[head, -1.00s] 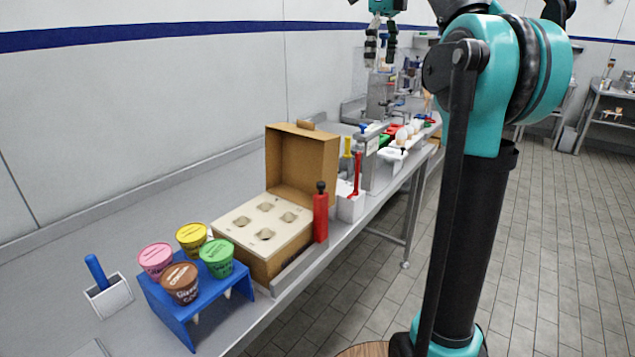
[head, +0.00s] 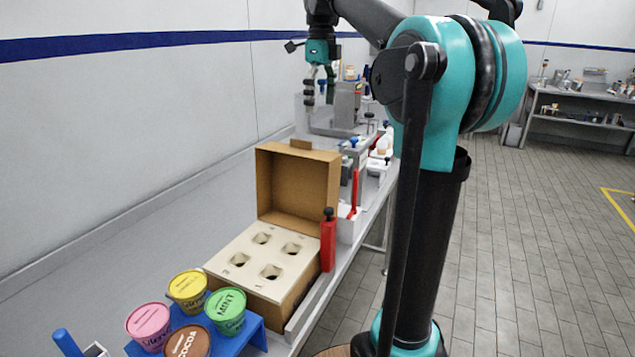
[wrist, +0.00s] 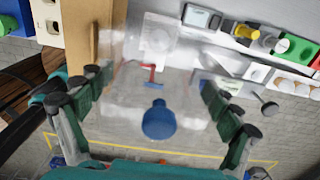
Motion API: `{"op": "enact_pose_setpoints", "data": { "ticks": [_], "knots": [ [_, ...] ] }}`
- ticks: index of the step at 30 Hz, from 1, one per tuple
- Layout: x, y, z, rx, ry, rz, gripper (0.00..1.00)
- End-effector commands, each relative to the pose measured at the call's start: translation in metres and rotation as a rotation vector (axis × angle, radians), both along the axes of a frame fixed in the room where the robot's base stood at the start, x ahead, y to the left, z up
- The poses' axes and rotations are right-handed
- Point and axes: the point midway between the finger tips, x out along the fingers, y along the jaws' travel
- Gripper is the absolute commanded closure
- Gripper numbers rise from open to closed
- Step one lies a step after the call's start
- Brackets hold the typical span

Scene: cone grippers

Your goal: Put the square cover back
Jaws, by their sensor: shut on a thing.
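My gripper (head: 319,88) hangs at the far end of the counter, beside a grey machine (head: 346,106). In the wrist view its two fingers (wrist: 156,105) are spread wide and hold a clear, see-through square cover (wrist: 118,95) between them. A round blue knob (wrist: 158,122) shows at the middle of the cover. The cover's clear walls are hard to make out in the head view. A pale fitting (wrist: 156,40) and a red part (wrist: 152,74) show through or behind the cover.
In the wrist view, a tan panel (wrist: 107,30) is close on the left; eggs (wrist: 290,85) lie right.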

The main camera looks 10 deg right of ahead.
Motion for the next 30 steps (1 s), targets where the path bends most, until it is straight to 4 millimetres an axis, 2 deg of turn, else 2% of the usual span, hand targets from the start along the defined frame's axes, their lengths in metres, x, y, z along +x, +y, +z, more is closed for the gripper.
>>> {"op": "enact_pose_setpoints", "data": {
  "ticks": [1, 9, 15, 25, 30],
  "knots": [
    [-0.001, 0.0, -0.013, 0.0, 0.0, 0.0, 0.44],
    [0.0, 0.0, -0.079, 0.0, 0.0, 0.0, 0.44],
    [-0.001, 0.0, -0.12, 0.0, 0.0, 0.0, 0.44],
    [0.0, 0.0, -0.146, 0.0, 0.0, 0.0, 0.44],
    [0.0, 0.0, -0.17, 0.0, 0.0, 0.0, 0.44]
  ]
}}
